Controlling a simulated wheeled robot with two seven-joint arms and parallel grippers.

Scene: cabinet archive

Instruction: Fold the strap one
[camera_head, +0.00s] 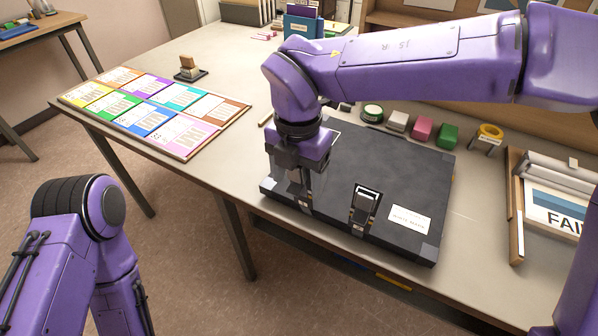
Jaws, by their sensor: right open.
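A flat black case (390,155) lies on the table with a white label near its front right corner. A strap with a metal buckle (365,203) shows at the middle of its front edge. My right gripper (304,192) points down over the front left part of the case, with its jaws open. It covers most of a second strap spot there, so I cannot tell how that strap lies or whether the fingers touch it. My left arm (85,230) is at the lower left, away from the table, and its gripper is out of view.
A board of coloured cards (160,108) lies at the table's left. A stamp (188,69) stands behind it. A round tin (372,112), coloured blocks (423,128) and a yellow tape roll (490,133) line the case's back. A framed sign (555,200) is at the right.

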